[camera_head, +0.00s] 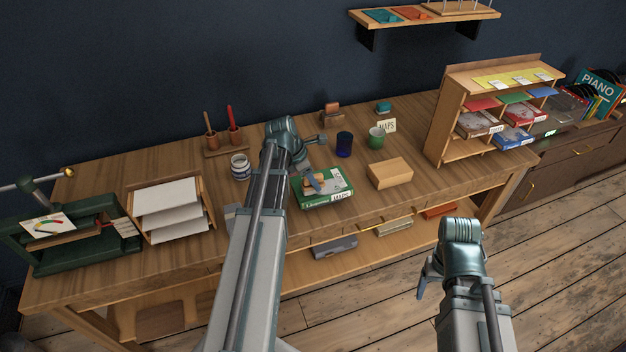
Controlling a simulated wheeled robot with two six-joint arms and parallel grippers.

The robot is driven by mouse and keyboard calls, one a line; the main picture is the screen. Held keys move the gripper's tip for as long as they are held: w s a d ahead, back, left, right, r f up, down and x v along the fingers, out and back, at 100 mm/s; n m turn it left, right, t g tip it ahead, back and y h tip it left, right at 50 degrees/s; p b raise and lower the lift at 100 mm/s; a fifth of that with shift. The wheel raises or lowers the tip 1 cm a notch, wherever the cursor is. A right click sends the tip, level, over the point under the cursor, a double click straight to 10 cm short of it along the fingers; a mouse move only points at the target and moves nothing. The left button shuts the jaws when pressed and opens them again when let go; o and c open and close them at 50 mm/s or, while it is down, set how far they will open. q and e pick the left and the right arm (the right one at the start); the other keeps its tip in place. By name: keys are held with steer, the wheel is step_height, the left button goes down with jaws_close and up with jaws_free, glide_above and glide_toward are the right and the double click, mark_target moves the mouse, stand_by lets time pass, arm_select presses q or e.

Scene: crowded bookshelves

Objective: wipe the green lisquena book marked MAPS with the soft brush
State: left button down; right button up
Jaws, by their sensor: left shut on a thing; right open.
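The green book (338,179) lies flat on the wooden desk, with a white MAPS label (342,196) at its front edge. My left gripper (313,181) is over the book and shut on a small tan wooden piece, which looks like the soft brush (322,185). The brush is at the book's top face; whether it touches the cover I cannot tell. My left arm and gripper hide the book's left part and some of the brush. My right gripper (428,274) is open and empty, in front of the desk, away from the book.
On the wooden desk (270,222), a dark blue cup (344,145), a green mug (376,137) and a wooden box (390,173) stand near the book. A striped cup (240,167) and paper trays (168,208) are to the left, a shelf unit (445,110) to the right.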

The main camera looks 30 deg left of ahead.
mark_target(321, 174)
arm_select(q)
steer(key=shift+f+b, duration=0.35)
steer(key=shift+f, duration=0.1)
steer(key=shift+w+d, duration=0.1)
steer(key=shift+w+d+r, duration=0.15)
steer(key=shift+w+d, duration=0.85)
steer(key=shift+w, duration=0.2)
steer(key=shift+w+d, duration=1.25)
steer(key=shift+w, duration=0.2)
steer(key=shift+d, duration=0.1)
steer(key=shift+w+d, duration=1.15)
steer(key=shift+w, duration=0.3)
steer(key=shift+f, duration=0.2)
